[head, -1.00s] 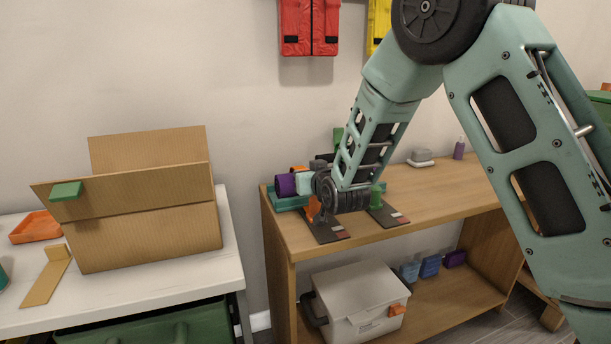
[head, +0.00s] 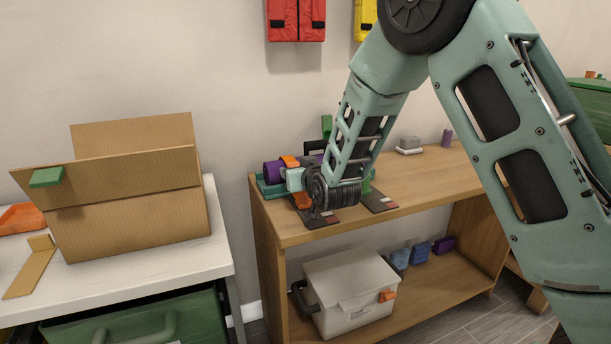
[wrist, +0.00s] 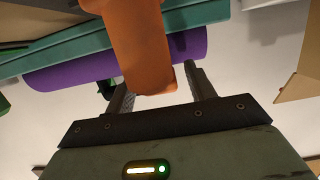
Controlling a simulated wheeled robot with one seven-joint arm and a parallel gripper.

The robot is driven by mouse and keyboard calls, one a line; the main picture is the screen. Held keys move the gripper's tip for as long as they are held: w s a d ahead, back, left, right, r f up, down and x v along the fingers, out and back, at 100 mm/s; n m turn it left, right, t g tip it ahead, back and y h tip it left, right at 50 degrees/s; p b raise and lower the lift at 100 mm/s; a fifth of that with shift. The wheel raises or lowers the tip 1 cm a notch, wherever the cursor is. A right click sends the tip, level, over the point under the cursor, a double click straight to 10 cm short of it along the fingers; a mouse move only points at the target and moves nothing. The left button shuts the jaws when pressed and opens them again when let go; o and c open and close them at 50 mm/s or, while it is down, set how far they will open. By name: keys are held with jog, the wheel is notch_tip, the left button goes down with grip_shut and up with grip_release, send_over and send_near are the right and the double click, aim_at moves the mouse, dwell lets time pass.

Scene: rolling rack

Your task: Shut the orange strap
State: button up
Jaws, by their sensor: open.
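The orange strap (wrist: 138,45) fills the upper middle of the wrist view, its rounded free end hanging in front of a purple roll (wrist: 60,72). In the head view an orange piece shows on top of the purple roll (head: 274,173) and another orange part (head: 302,201) shows below my wrist. My gripper (wrist: 160,88) is open, one finger on each side of the strap's end. I cannot tell whether they touch. In the head view my wrist hides the fingertips and much of the strap. The roll lies along a teal holder (head: 268,188).
The holder stands on a wooden shelf unit (head: 425,190). A green strap (head: 326,127) stands up behind my arm, and dark plates (head: 381,203) lie at the front. A lidded bin (head: 345,300) is on the lower shelf. A cardboard box (head: 130,215) stands on the left table.

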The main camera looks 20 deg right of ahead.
jog(key=b+v, duration=0.4)
jog(key=v, duration=1)
jog(key=shift+s+f, duration=0.15)
jog(key=shift+s, duration=0.1)
jog(key=b, duration=0.3)
jog(key=shift+s+d, duration=0.2)
jog(key=shift+s+a+r+b, duration=0.15)
jog(key=shift+s+b, duration=0.2)
jog(key=shift+b, duration=0.65)
jog(key=shift+s+r+b, duration=0.15)
jog(key=shift+s+b, duration=0.2)
jog(key=shift+b, duration=0.6)
jog(key=shift+s+a+r+b, duration=0.15)
jog(key=shift+s+b, duration=0.25)
jog(key=shift+b, duration=0.6)
jog(key=shift+d+r, duration=0.1)
